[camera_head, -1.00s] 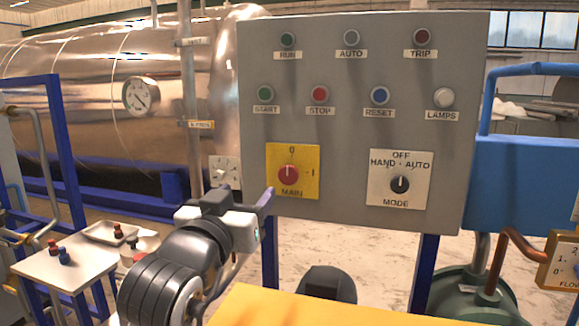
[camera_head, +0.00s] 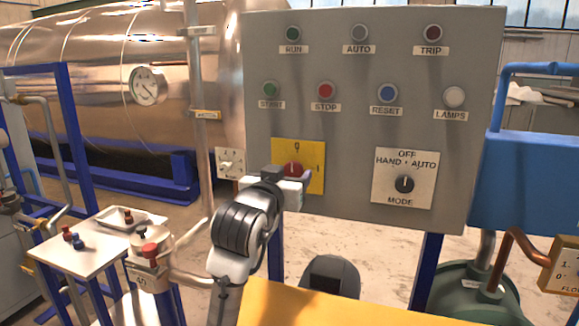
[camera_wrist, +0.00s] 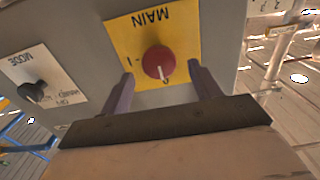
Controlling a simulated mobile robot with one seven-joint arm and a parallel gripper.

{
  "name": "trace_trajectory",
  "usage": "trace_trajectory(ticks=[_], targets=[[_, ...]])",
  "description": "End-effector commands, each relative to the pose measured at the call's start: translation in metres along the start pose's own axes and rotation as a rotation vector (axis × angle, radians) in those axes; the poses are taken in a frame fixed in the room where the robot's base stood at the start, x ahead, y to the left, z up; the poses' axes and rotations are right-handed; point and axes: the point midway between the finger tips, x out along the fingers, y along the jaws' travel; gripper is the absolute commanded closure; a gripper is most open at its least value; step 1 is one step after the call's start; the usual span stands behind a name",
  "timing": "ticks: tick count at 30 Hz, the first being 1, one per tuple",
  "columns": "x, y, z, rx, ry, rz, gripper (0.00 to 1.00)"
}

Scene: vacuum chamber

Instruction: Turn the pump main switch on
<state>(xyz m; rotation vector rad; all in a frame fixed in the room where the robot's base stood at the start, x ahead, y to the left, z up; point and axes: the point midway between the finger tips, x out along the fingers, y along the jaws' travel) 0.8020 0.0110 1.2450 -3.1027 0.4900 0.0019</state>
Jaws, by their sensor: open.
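The main switch is a red knob (camera_head: 293,168) on a yellow plate (camera_head: 317,181) at the lower left of the grey panel, partly covered by my gripper in the head view. In the wrist view, upside down, the red knob (camera_wrist: 157,60) shows whole on its yellow plate (camera_wrist: 120,30), and its white mark points to the 0. My gripper (camera_wrist: 160,72) is open, with one finger on each side of the knob. The fingertips look close to the panel; I cannot tell whether they touch the knob.
The grey panel (camera_head: 350,150) also carries a black MODE knob (camera_head: 404,184), push buttons and lamps. A small side table (camera_head: 95,258) with small knobbed parts stands at the left. A blue tank (camera_head: 530,180) stands at the right.

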Motion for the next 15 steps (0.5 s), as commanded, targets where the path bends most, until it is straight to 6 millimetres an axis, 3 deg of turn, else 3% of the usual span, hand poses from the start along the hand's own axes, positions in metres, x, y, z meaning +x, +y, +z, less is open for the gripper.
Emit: trace_trajectory(ticks=[6,15], targets=[[0.016,0.0,0.0,0.0,0.0,0.0,0.37],[0.018,0.0,0.0,0.0,0.001,0.0,0.4]])
